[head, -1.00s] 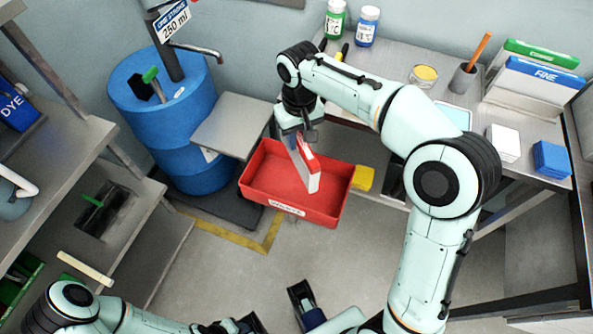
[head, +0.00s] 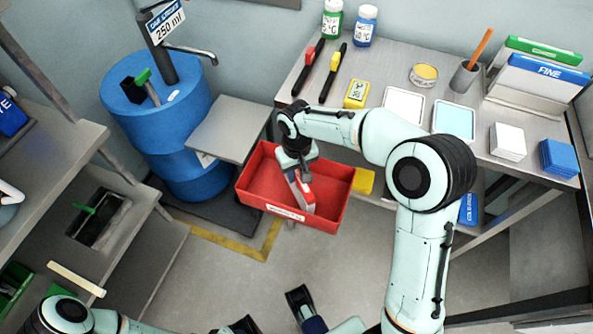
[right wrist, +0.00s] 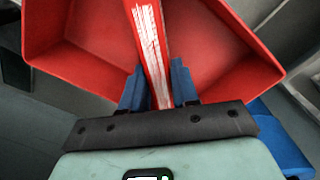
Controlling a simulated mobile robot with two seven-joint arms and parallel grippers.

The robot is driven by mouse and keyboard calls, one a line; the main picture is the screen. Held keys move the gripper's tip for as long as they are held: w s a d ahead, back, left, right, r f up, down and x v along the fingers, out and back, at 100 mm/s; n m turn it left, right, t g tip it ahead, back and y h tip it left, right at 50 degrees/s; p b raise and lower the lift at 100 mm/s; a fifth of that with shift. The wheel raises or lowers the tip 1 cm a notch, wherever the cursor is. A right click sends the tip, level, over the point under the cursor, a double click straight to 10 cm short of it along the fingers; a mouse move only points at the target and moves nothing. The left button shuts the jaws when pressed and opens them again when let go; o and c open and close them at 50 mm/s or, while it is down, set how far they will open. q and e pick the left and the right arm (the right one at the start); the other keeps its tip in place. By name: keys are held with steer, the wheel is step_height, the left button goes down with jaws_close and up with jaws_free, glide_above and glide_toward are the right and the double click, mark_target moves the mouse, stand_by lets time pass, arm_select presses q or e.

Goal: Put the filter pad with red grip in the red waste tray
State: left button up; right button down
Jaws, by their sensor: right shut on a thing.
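The filter pad with red grip (head: 303,194) is white-sided with red along its edge. My right gripper (head: 299,173) is shut on it and holds it tilted inside the red waste tray (head: 262,172). In the right wrist view the pad (right wrist: 151,45) stands between the two blue fingers (right wrist: 158,88), with the tray (right wrist: 85,70) around it. The pad's lower end is near the tray's front wall; I cannot tell whether it touches the floor.
A blue drum (head: 165,130) and a grey platform (head: 226,127) stand left of the tray. The bench (head: 400,75) behind holds a yellow box (head: 356,94), white tray (head: 404,105), pale blue tray (head: 454,120) and bottles. A yellow block (head: 363,181) sits at the tray's right.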

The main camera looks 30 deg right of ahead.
steer(key=shift+f, duration=0.15)
steer(key=c, duration=0.8)
jaws_free()
steer(key=shift+c, duration=0.2)
step_height(320, 180, up, 12)
steer(key=p, duration=0.2)
steer(key=shift+r, duration=0.2)
